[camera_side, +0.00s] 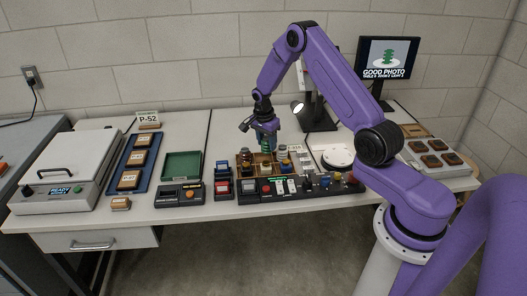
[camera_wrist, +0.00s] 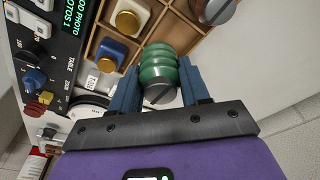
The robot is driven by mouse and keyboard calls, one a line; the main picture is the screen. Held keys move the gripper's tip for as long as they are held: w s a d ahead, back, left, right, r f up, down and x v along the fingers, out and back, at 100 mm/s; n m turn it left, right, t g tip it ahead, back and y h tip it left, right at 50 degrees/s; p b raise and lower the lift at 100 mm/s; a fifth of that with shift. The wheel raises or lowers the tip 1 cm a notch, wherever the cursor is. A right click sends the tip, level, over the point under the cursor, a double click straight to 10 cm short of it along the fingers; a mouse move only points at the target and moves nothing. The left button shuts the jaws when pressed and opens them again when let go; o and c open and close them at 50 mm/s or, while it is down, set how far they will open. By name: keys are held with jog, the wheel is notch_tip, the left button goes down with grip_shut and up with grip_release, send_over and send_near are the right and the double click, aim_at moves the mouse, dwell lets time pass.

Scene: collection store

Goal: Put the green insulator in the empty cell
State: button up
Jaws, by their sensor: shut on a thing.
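The green insulator (camera_wrist: 159,68) is ribbed and has a grey slotted end facing the wrist camera. My gripper (camera_wrist: 155,90) is shut on it, with a blue finger on each side. In the side view my gripper (camera_side: 265,137) holds the green insulator (camera_side: 266,148) above a wooden divided tray (camera_side: 256,169). The tray also shows in the wrist view (camera_wrist: 97,40), with bare cells near the insulator. I cannot tell whether the insulator touches the tray, and the part of the tray behind it is hidden.
In the wrist view, a white-and-yellow insulator (camera_wrist: 127,18) and a blue-and-yellow one (camera_wrist: 106,55) stand in cells, with a brown one (camera_wrist: 212,8) nearby. A control panel (camera_side: 290,188) fronts the tray. A white round turntable (camera_side: 336,157) stands right, an empty green tray (camera_side: 182,165) left.

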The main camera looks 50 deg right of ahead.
aim_at(264, 151)
jog(key=shift+w+d+f, duration=0.2)
jog(key=shift+w+f, duration=0.25)
jog(key=shift+f, duration=0.15)
jog(key=shift+w+d+f, duration=0.15)
jog(key=shift+w+f, duration=0.3)
jog(key=shift+f, duration=0.1)
jog(key=shift+w+f, duration=0.15)
jog(key=shift+f, duration=1.55)
jog(key=shift+f, duration=0.1)
jog(key=o, duration=1.2)
